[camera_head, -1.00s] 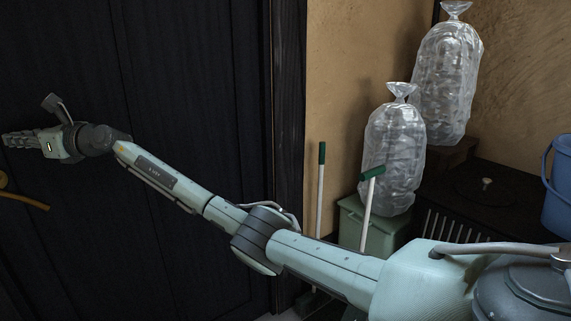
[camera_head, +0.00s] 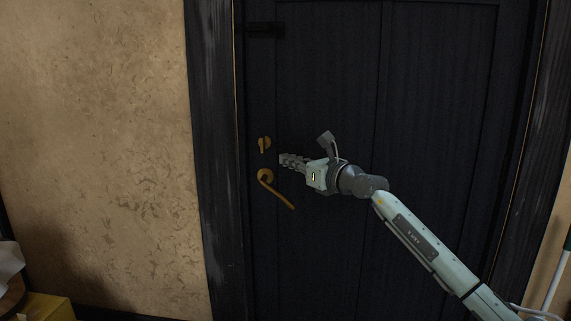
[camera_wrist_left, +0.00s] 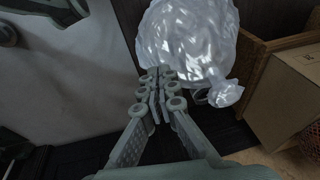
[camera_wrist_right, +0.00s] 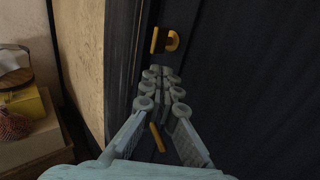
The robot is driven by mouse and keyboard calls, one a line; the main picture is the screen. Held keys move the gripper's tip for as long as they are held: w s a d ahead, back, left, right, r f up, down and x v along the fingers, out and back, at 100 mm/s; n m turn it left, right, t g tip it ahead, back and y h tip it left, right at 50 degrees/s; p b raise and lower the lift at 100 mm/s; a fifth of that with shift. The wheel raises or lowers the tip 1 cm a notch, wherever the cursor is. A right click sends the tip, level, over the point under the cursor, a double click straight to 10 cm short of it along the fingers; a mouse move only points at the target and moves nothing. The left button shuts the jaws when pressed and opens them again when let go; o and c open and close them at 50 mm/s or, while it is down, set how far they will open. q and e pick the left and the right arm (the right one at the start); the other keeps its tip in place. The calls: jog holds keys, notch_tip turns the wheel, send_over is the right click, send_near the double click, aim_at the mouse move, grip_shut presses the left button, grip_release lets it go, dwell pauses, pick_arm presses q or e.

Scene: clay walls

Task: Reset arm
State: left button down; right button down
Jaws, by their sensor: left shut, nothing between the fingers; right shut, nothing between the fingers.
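My right arm reaches in from the lower right in the head view. Its gripper (camera_head: 290,161) is shut and empty in front of the dark door (camera_head: 335,70), just right of the brass door handle (camera_head: 276,190) and the brass latch knob (camera_head: 264,144). The right wrist view shows the same gripper (camera_wrist_right: 160,75) with its fingers together, the knob (camera_wrist_right: 165,41) beyond the tips and part of the handle (camera_wrist_right: 157,138) below them. My left gripper (camera_wrist_left: 156,75) is shut and empty in the left wrist view, pointing at a clear plastic bag (camera_wrist_left: 190,40). The left arm is outside the head view.
A dark door frame (camera_head: 215,150) and a bare clay wall (camera_head: 95,120) stand left of the door. A yellow box (camera_head: 48,307) sits at the lower left. In the left wrist view, a cardboard box (camera_wrist_left: 290,95) stands right of the bag.

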jog(key=s+f+m+t+y, duration=0.2)
jog(key=s+f+m, duration=0.2)
jog(key=s+m, duration=0.4)
jog(key=s+d+f+m+t+h, duration=0.1)
jog(key=s+d+f+m+h, duration=0.2)
jog(key=d+f+m+h, duration=0.55)
jog(key=s+d+f+m+t+h, duration=0.2)
jog(key=d+f+m+h, duration=0.3)
jog(key=d+f+m, duration=0.6)
jog(key=s+d+f+m+g+h, duration=0.1)
jog(key=s+d+f+m+g, duration=0.1)
jog(key=s+f+m, duration=0.3)
jog(key=s+d+f+m+g+h, duration=0.2)
jog(key=f+g, duration=0.1)
jog(key=f, duration=0.5)
jog(key=s+d+f+m+g, duration=0.2)
jog(key=s+f+m+g, duration=0.35)
jog(key=s+f, duration=0.95)
jog(key=s+a+f+m+g+y, duration=0.1)
jog(key=s+f+g, duration=0.2)
jog(key=s, duration=0.5)
jog(key=s+a+f+m+g+y, duration=0.1)
jog(key=s+f+g, duration=0.2)
jog(key=s+f, duration=0.2)
jog(key=s, duration=0.3)
jog(key=shift+f, duration=0.2)
